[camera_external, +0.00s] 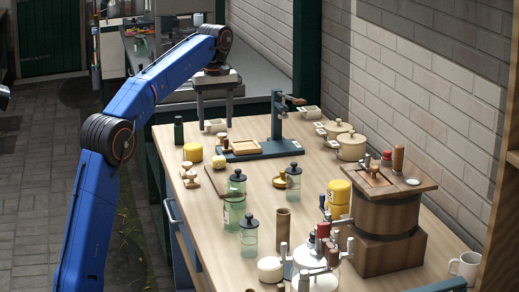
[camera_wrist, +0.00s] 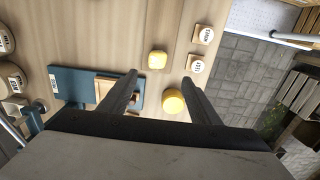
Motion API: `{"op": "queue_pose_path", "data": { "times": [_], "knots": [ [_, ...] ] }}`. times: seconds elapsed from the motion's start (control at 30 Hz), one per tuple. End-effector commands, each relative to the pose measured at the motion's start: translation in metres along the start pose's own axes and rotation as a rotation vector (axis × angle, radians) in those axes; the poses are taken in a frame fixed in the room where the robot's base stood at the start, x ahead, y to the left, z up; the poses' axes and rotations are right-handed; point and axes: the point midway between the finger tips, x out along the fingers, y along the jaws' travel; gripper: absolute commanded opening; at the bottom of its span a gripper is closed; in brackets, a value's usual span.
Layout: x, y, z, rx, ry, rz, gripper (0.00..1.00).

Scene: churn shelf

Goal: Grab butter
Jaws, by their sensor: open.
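A small yellow block with rounded corners, which looks like butter (camera_wrist: 157,60), lies on the wooden table in the wrist view. It shows in the external view (camera_external: 219,161) beside the press board. A rounder yellow piece (camera_wrist: 173,101) lies close by; in the external view it is a short yellow cylinder (camera_external: 193,152). I cannot tell for certain which is the butter. My gripper (camera_external: 215,125) is open and empty, pointing down above the table's far left part. In the wrist view its fingers (camera_wrist: 160,76) spread around the view's middle, with both yellow pieces between or just beyond them.
A blue-green press (camera_external: 292,147) with a wooden board stands right of the yellow pieces. Wooden stamps (camera_external: 190,179) lie nearer, at the left edge. A dark green bottle (camera_external: 178,130) stands at the far left corner. Glass jars (camera_external: 249,236) and a wooden churn (camera_external: 385,215) fill the nearer table.

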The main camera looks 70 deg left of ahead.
Motion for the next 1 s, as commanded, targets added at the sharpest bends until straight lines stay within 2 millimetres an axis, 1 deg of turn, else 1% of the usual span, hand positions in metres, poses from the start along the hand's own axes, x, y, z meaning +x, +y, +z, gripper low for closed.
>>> {"op": "queue_pose_path", "data": {
  "times": [0.2,0.33,0.43,0.67,0.9,1.0],
  "knots": [
    [0.037,0.000,0.001,0.001,-0.002,-0.002,0.57],
    [0.057,0.000,0.001,0.001,0.000,-0.001,0.57],
    [0.068,0.000,0.001,0.001,0.000,0.000,0.57],
    [0.081,0.001,0.001,0.001,0.000,-0.001,0.57],
    [0.112,0.006,0.003,0.000,-0.001,-0.001,0.57],
    [0.122,0.006,0.003,0.001,0.000,0.000,0.57]
  ]
}}
